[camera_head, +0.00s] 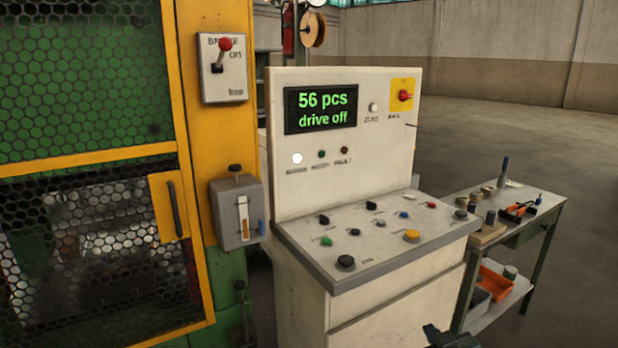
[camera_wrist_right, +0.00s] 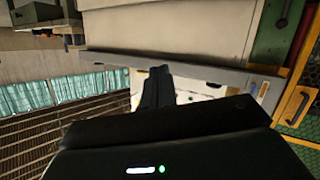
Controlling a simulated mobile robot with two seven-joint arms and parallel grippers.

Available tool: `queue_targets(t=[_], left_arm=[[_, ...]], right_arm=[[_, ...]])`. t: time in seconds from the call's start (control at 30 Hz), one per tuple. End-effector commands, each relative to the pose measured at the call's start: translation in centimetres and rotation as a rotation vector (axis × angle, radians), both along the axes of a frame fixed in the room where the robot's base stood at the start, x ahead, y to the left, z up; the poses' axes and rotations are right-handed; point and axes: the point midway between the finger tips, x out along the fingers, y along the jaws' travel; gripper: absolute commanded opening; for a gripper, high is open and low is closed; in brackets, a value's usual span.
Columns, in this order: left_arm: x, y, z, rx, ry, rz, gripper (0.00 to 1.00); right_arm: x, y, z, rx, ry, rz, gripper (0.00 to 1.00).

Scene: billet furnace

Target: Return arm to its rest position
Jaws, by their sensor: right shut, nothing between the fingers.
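My right gripper (camera_head: 437,335) shows only as a small dark tip at the bottom edge of the head view, in front of the control console (camera_head: 308,240). In the right wrist view the gripper's dark fingers (camera_wrist_right: 154,90) are together, with nothing between them. They point toward the console (camera_wrist_right: 170,25), which appears upside down there, and overlap its panel in the picture. I cannot tell the gap between the fingers and the console. My left gripper is in neither view.
A yellow-framed machine with mesh doors (camera_head: 80,160) stands at the left, with a lever box (camera_head: 224,82) on its post. A workbench (camera_head: 540,215) with tools and an orange bin (camera_head: 503,284) stands right of the console. Open floor (camera_head: 560,130) lies behind.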

Motion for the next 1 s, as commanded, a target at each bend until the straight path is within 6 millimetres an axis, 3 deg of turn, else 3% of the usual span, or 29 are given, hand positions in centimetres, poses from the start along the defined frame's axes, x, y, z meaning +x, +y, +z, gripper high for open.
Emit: queue_targets(t=[0.03, 0.2, 0.3, 0.43, 0.6, 1.0], left_arm=[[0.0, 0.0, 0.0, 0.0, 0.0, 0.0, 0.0], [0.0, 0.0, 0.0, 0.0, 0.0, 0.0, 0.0], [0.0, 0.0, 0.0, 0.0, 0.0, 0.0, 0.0], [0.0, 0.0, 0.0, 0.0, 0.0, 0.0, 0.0], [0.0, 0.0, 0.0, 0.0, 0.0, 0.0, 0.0], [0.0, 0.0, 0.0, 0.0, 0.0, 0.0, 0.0]], right_arm=[[-3.1, 1.7, -2.6, 0.021, 0.046, 0.024, 0.0], [-13.6, 6.8, -8.1, 0.104, 0.182, 0.085, 0.0], [-19.4, 9.1, -9.7, 0.157, 0.254, 0.105, 0.0], [-24.7, 11.0, -10.3, 0.21, 0.319, 0.114, 0.0], [-27.7, 12.0, -10.3, 0.243, 0.357, 0.115, 0.0], [-27.9, 12.1, -10.3, 0.245, 0.361, 0.115, 0.0]])
